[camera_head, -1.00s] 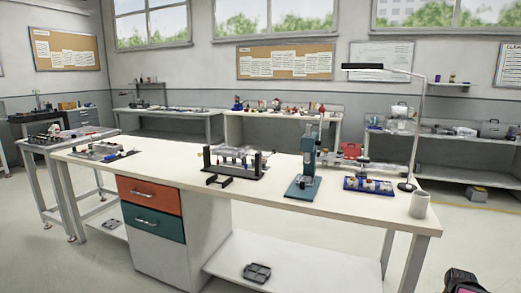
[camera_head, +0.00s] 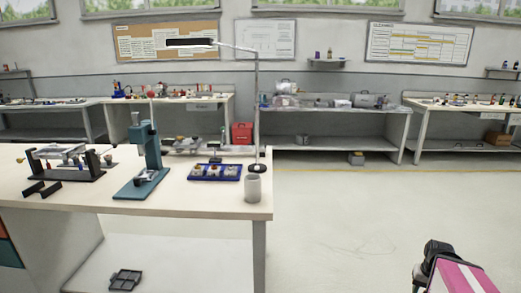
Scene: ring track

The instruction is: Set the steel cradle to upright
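What looks like the steel cradle (camera_head: 62,152) is a grey metal piece held between two dark end posts on a black base, at the left of the workbench in the head view. It seems to lie about level, but it is too small to tell its exact tilt. A black bracket (camera_head: 42,188) lies in front of it. A dark and pink part of my arm (camera_head: 458,272) shows at the bottom right, far from the cradle. No gripper fingers can be made out.
The workbench (camera_head: 215,206) also holds a teal press (camera_head: 146,165), a blue tray of parts (camera_head: 215,172), a grey cup (camera_head: 253,188), a lamp (camera_head: 256,110) and a red box (camera_head: 242,133). The floor (camera_head: 350,225) right of the bench is clear.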

